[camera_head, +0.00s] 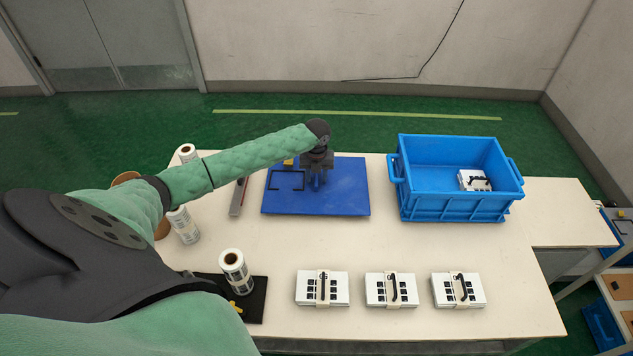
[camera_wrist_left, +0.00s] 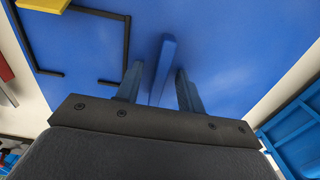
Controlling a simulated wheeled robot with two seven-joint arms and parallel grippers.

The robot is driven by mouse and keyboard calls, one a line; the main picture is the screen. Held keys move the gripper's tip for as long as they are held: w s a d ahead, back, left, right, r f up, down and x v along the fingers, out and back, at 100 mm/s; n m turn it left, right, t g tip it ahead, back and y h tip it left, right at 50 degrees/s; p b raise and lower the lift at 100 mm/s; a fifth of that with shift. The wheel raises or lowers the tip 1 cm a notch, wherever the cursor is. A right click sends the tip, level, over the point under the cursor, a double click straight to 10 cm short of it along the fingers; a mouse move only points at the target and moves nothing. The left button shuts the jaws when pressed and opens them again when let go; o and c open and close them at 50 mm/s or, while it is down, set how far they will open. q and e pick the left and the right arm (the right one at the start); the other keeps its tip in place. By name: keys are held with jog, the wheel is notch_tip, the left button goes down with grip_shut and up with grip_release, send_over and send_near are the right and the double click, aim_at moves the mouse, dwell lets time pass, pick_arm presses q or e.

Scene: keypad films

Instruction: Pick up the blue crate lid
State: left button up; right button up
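The blue crate lid (camera_head: 347,190) lies flat on the pale table, left of the blue crate. In the left wrist view the lid (camera_wrist_left: 225,50) fills most of the picture, with a raised blue handle bar (camera_wrist_left: 163,62) on it. My left gripper (camera_head: 317,182) is over the middle of the lid, pointing down. Its two fingers (camera_wrist_left: 160,90) are apart, one on each side of the bar, with gaps showing between bar and fingers. How far down the fingers reach along the bar is hard to tell. My right gripper is not in view.
The blue crate (camera_head: 455,208) holds one white packet (camera_head: 474,181). Several white packets (camera_head: 322,288) line the table's front. A label roll (camera_head: 235,268) stands on a black mat (camera_head: 256,305); more rolls stand at left. A yellow piece (camera_head: 289,162) and black corner marks are at the lid's left.

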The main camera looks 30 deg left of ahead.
pick_arm(q)
jog(key=shift+f, duration=0.2)
dwell(0.5)
grip_shut()
